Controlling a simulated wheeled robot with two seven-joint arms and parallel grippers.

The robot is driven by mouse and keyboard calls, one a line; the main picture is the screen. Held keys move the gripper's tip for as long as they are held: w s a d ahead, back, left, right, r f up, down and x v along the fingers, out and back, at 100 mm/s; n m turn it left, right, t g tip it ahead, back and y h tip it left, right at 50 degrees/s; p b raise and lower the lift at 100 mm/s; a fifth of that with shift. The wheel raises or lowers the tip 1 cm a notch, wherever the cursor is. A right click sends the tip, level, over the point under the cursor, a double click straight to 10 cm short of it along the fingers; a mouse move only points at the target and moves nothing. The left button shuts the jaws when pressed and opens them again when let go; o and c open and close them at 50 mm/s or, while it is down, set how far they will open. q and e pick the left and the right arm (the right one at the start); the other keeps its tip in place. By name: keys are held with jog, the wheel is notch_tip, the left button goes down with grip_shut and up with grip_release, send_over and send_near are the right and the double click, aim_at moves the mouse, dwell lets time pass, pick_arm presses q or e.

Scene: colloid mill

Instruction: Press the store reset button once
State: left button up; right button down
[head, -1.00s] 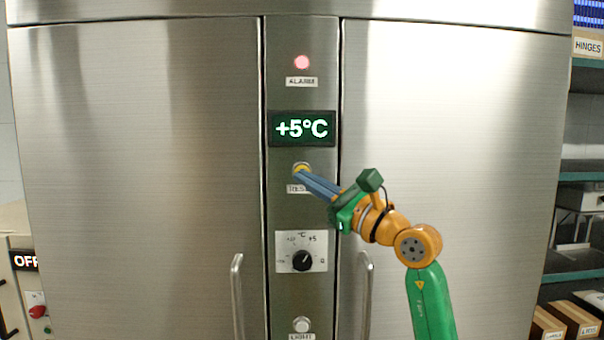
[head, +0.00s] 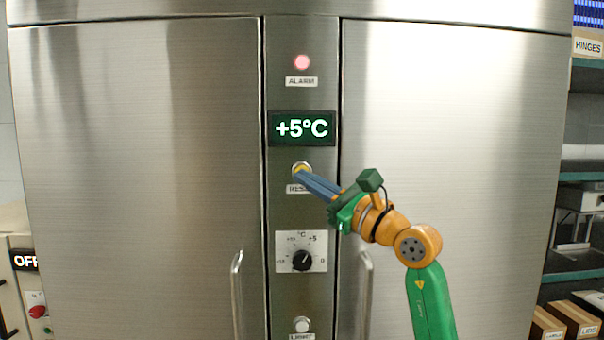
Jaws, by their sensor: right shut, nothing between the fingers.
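A small round yellow button (head: 301,167) with a pale metal ring sits on the centre strip of the steel cabinet, just below the +5°C display (head: 302,128). Its label (head: 296,189) is partly covered by my fingers and cannot be read in full. My right gripper (head: 301,173) comes in from the lower right. Its blue fingers are shut with nothing between them. Their tips overlap the lower part of the button and seem to be at its face; whether it is pushed in cannot be told. My left gripper is not in view.
A lit pinkish ALARM lamp (head: 302,62) is above the display. A temperature dial (head: 302,260) and a white LIGHT button (head: 301,325) are below. Door handles (head: 237,295) (head: 366,295) stick out on both sides. A shelf rack (head: 575,175) stands at the far right.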

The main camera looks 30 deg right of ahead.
jog(key=shift+w+d, duration=0.1)
jog(key=shift+w, duration=0.05)
jog(key=shift+w+d+p, duration=0.15)
jog(key=shift+w+p, duration=0.1)
jog(key=shift+p, duration=0.05)
jog(key=shift+w+d+p, duration=0.2)
jog(key=shift+w+p, duration=0.1)
dwell(0.8)
jog(key=shift+s+a+b, duration=0.4)
jog(key=shift+s+b, duration=0.1)
jog(key=shift+s, duration=0.1)
